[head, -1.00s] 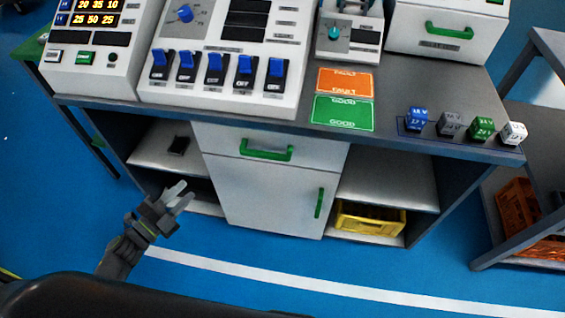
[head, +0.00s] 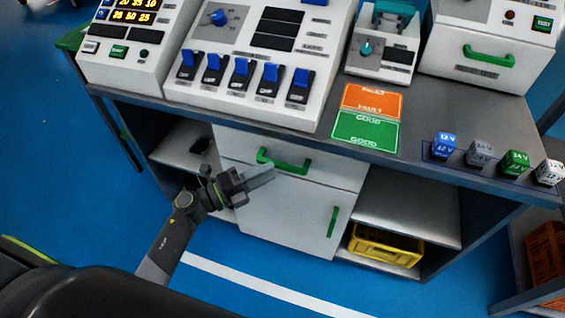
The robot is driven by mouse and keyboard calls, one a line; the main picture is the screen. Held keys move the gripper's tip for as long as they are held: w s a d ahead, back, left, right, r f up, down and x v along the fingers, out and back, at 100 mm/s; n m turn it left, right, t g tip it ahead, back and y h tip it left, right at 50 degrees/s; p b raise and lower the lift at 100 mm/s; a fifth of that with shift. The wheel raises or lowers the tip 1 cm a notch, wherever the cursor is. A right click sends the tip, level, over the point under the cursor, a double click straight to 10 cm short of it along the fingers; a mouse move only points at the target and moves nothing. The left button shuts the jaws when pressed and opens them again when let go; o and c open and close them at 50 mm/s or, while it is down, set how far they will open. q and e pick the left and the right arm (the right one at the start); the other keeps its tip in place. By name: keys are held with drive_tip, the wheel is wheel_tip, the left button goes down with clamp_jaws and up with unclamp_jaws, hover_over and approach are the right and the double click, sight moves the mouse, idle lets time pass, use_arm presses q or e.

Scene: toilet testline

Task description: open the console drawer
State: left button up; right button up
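The console drawer (head: 333,172) is a white front under the desk top, and it looks shut. Its green bar handle (head: 283,161) is in its upper middle. My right gripper is not in view.
Below the drawer is a white door (head: 290,215) with a green upright handle (head: 333,221). Open shelves flank it, with a yellow crate (head: 385,246) at right. On the desk are a switch panel (head: 262,60), orange and green cards (head: 366,133), and several small cubes (head: 479,152).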

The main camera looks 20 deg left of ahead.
sight(282, 164)
use_arm(q)
drive_tip(key=x, duration=0.5)
drive_tip(key=shift+d, duration=0.1)
clamp_jaws()
